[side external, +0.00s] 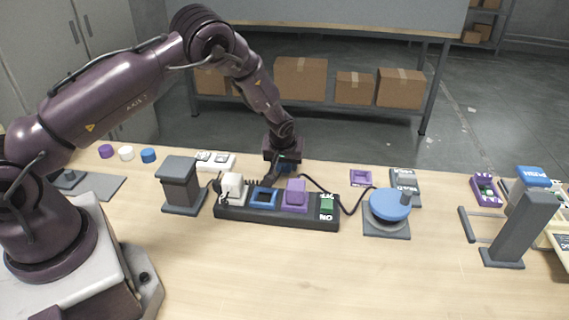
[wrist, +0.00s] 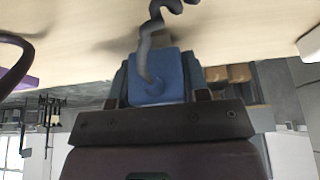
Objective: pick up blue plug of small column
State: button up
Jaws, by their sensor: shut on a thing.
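The blue plug (wrist: 158,80) shows close up in the wrist view, between the two fingers of my gripper (wrist: 160,94), with a dark coiled cord running from it. My gripper is shut on it. In the side external view my gripper (side external: 283,160) is behind the power strip (side external: 230,214), and only a bit of blue shows at its fingers. The strip has a white plug (side external: 232,186), an empty blue-rimmed socket (side external: 264,197), a purple plug (side external: 296,194) and a green switch (side external: 327,206). Whether the blue plug touches the table is hidden.
A grey column (side external: 181,187) stands left of the strip. A blue round knob (side external: 390,204) on a grey base stands right of it. Further right are a grey lever stand (side external: 510,230) and a purple box (side external: 486,188). Dark cords lie beside the strip. The front table is clear.

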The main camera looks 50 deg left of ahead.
jog(key=shift+r, duration=0.5)
notch_tip(320, 180, up, 3)
jog(key=shift+s+f, duration=0.15)
jog(key=s+d+r, duration=0.3)
jog(key=s+r, duration=0.6)
jog(key=s, duration=0.4)
jog(key=shift+s+r, duration=0.15)
jog(key=shift+s, duration=0.1)
jog(key=shift+w+d+f, duration=0.35)
jog(key=shift+d+f, duration=0.35)
jog(key=shift+d, duration=0.15)
jog(key=shift+w+d+f, duration=0.35)
jog(key=shift+d+f, duration=0.4)
jog(key=shift+d, duration=0.1)
jog(key=shift+w+d+f, duration=0.35)
jog(key=shift+d+f, duration=0.35)
jog(key=shift+d, duration=0.15)
jog(key=shift+f, duration=1.6)
